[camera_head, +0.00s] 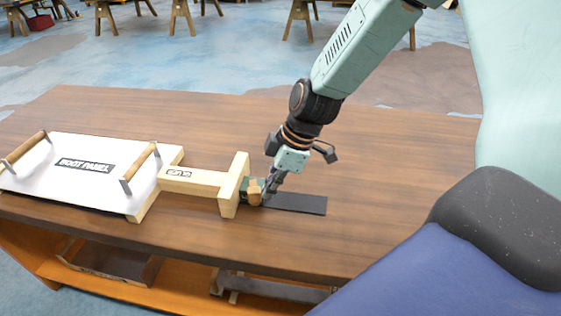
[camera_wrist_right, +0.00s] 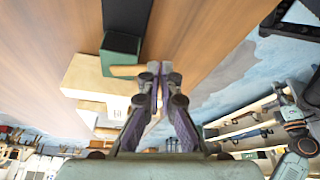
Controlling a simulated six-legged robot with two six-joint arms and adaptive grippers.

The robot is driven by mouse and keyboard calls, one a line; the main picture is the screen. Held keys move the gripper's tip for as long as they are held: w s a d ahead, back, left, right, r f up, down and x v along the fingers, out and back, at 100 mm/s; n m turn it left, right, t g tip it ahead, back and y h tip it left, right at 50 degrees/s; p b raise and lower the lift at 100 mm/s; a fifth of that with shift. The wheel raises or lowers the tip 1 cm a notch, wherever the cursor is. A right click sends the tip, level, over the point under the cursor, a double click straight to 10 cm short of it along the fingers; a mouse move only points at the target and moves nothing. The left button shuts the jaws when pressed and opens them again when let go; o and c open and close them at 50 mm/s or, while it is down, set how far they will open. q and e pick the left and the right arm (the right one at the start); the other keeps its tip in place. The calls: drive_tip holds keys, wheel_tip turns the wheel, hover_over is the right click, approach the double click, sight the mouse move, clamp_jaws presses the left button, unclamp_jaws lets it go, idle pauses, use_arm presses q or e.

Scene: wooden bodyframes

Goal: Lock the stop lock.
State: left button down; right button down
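The stop lock is a small dark green block (camera_wrist_right: 120,52) with a light wooden lever (camera_wrist_right: 127,71) sticking out to the right in the right wrist view. In the head view the wooden lever (camera_head: 254,191) shows beside the T-shaped wooden end piece (camera_head: 230,186). My right gripper (camera_head: 267,196) points down at the lever's right side. In the wrist view its fingertips (camera_wrist_right: 161,69) are together, with the lever's end at the left fingertip. I see nothing held between them; whether they touch the lever is unclear. My left gripper is out of view.
A black strip (camera_head: 300,204) lies on the brown wooden table (camera_head: 380,170) right of the lock. A white-topped body panel (camera_head: 85,190) with two handles lies at left, joined to the T-piece by a wooden bar (camera_head: 195,181). The table's right side is clear.

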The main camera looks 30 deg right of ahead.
drive_tip(key=shift+a+m, duration=0.15)
drive_tip(key=shift+m, duration=0.25)
drive_tip(key=shift+w, duration=0.2)
drive_tip(key=shift+w+f+b, duration=0.1)
drive_tip(key=shift+w+b, duration=0.2)
drive_tip(key=shift+b, duration=0.2)
drive_tip(key=shift+w+b, duration=0.35)
drive_tip(key=v, duration=1.2)
drive_tip(key=shift+s, duration=0.15)
